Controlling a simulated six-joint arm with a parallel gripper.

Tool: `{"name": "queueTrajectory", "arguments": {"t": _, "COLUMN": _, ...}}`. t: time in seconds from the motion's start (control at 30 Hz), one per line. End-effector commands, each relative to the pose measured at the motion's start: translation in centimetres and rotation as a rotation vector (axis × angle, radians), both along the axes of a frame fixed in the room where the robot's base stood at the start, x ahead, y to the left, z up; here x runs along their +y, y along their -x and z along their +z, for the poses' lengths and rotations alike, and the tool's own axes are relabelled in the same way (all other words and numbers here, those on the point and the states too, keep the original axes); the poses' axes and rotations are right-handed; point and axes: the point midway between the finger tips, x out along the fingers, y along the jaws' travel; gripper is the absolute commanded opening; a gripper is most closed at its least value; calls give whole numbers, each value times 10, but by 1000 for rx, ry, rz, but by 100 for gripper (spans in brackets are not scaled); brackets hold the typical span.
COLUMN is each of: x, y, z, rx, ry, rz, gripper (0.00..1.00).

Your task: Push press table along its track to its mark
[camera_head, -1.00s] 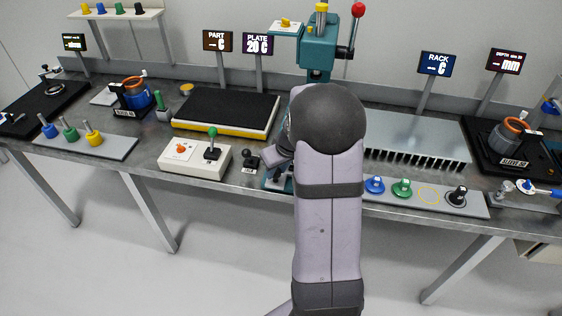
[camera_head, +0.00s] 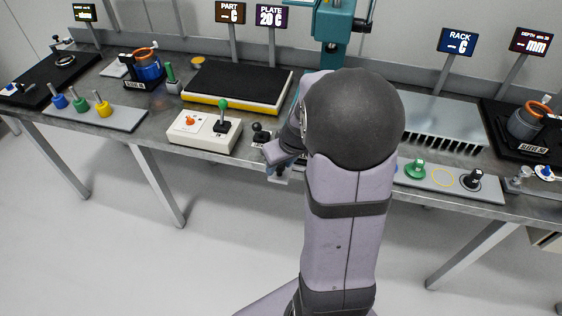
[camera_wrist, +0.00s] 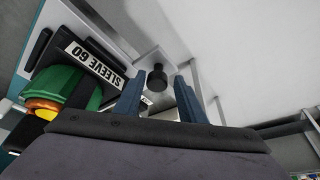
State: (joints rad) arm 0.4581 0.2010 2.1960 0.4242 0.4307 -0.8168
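The teal press (camera_head: 332,24) stands at the back, with its lower part hidden behind my arm in the head view. In the wrist view, a black knob (camera_wrist: 157,79) stands on a pale metal plate (camera_wrist: 150,52) that seems part of the press table. A green housing with an orange ring (camera_wrist: 75,90) and a "SLEEVE 60" label (camera_wrist: 95,62) sits left of it. My gripper (camera_wrist: 160,76) is open, its two blue fingers either side of the knob, with visible gaps. The head view shows only part of my gripper (camera_head: 279,170), at the bench's front edge. The track and its mark are hidden.
A white control box (camera_head: 205,131) with a green-topped lever and a small black-knobbed lever (camera_head: 261,132) stand left of my gripper. A black-topped plate (camera_head: 238,85) lies behind them. Right of my arm are a finned rack (camera_head: 445,120) and a tray with plugs (camera_head: 455,183).

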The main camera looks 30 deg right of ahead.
Motion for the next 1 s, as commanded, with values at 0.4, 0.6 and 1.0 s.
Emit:
{"name": "queueTrajectory", "arguments": {"t": 0.4, "x": -2, "y": -1, "z": 4, "rx": -6, "ry": 5, "rz": -1, "gripper": 44}}
{"name": "queueTrajectory", "arguments": {"t": 0.6, "x": -2, "y": 6, "z": 21, "rx": -8, "ry": 6, "rz": -1, "gripper": 44}}
{"name": "queueTrajectory", "arguments": {"t": 1.0, "x": -2, "y": 24, "z": 63, "rx": -5, "ry": 4, "rz": -1, "gripper": 44}}
